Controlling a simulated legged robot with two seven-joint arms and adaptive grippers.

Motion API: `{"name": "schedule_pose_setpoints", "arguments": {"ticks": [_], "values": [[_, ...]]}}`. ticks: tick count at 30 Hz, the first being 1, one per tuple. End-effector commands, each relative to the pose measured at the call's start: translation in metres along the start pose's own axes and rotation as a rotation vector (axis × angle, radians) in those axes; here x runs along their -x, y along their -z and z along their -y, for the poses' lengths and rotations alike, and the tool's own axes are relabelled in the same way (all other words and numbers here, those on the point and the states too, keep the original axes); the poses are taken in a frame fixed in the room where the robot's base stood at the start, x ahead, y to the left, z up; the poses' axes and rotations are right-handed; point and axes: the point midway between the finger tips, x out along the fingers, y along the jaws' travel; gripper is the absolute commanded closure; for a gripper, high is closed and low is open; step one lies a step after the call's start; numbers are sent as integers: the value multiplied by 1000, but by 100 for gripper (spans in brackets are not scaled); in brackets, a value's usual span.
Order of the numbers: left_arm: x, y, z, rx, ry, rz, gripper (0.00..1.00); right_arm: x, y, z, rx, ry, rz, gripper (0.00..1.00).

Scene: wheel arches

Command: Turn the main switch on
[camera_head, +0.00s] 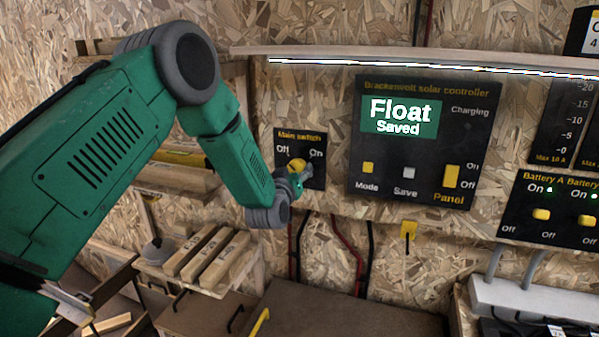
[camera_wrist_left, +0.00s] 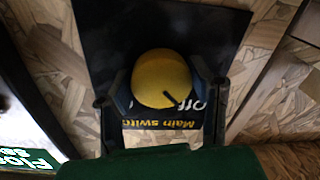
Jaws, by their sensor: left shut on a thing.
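The main switch is a black panel (camera_head: 287,139) on the chipboard wall, labelled Off on the left and On on the right. Its round yellow knob (camera_head: 297,164) is partly covered by my left gripper (camera_head: 303,173). In the left wrist view the knob (camera_wrist_left: 158,72) sits between the two dark fingers, which are shut on its sides. A dark mark on the knob points toward the Off label there. The On label is hidden in the wrist view. My right gripper is not in view.
The solar controller (camera_head: 427,176), showing "Float Saved", is just right of the switch. A shelf (camera_head: 330,53) runs above. Battery switches (camera_head: 545,229) are further right. Wooden blocks (camera_head: 212,250) lie on a ledge below. The wall beneath the switch carries red and black cables.

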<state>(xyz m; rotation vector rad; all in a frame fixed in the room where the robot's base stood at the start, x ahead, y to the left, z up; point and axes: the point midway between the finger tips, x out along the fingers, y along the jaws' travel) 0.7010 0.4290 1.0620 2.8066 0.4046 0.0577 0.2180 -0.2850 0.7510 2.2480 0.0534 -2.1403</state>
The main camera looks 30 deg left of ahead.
Motion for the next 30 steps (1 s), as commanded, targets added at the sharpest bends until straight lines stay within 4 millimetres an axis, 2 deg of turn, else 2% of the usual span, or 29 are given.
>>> {"name": "schedule_pose_setpoints", "arguments": {"ticks": [1,11,30], "values": [[-1,3,-5,0,-11,-7,81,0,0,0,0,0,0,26],[-1,4,-5,-94,-11,-13,82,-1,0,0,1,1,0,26],[-1,3,-6,-662,-19,-39,82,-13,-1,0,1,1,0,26]]}}
